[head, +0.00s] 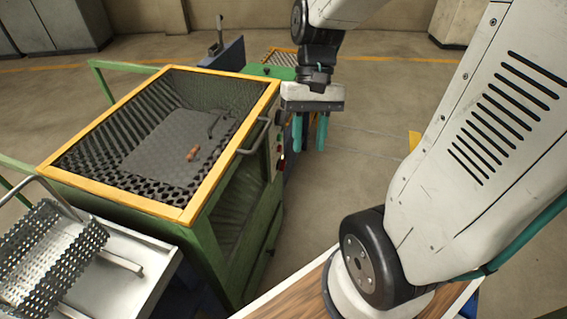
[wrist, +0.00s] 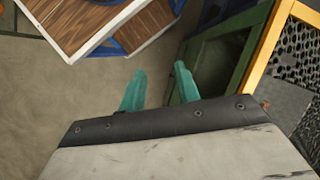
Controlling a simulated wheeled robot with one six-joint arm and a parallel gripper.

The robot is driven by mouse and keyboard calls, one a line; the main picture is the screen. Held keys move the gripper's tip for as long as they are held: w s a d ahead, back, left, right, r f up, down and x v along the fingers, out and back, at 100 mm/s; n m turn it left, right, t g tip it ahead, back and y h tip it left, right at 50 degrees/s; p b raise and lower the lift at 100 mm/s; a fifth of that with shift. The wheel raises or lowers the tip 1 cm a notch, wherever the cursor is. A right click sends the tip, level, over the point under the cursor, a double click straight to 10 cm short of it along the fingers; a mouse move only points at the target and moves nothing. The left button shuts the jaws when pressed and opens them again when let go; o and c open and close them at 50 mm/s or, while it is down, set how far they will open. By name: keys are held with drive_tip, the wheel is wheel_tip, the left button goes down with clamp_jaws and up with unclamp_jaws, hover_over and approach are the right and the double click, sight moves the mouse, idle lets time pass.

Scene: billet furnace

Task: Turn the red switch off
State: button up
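A small control panel (head: 278,142) sits on the right side of the green machine with the yellow-rimmed top. A small red part, which looks like the red switch (head: 282,158), shows low on this panel; whether it is on or off is too small to tell. My gripper (head: 310,145) points down just right of the panel, apart from it, with its two teal fingers spread and nothing between them. In the wrist view the fingers (wrist: 160,82) are also apart and empty. I cannot make out the switch in the wrist view.
The yellow-rimmed mesh bin (head: 62,167) holds a small orange-brown piece (head: 192,154). A handle (head: 256,138) sticks out beside the panel. A perforated metal basket (head: 45,255) stands at the lower left. Open floor (head: 370,135) lies right of my gripper.

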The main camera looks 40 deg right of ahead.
drive_tip(key=w+d+f+m+g+y, duration=0.1)
drive_tip(key=w+d+f+m+y, duration=0.2)
drive_tip(key=w+f+m+y, duration=0.4)
drive_tip(key=m+t+y, duration=0.1)
drive_tip(key=m+t, duration=1.8)
drive_tip(key=m, duration=0.7)
approach(283, 165)
drive_tip(key=w, duration=0.1)
drive_tip(key=x, duration=0.8)
drive_tip(key=shift+f, duration=0.3)
drive_tip(key=shift+s+a, duration=0.1)
drive_tip(key=shift+s, duration=0.05)
clamp_jaws()
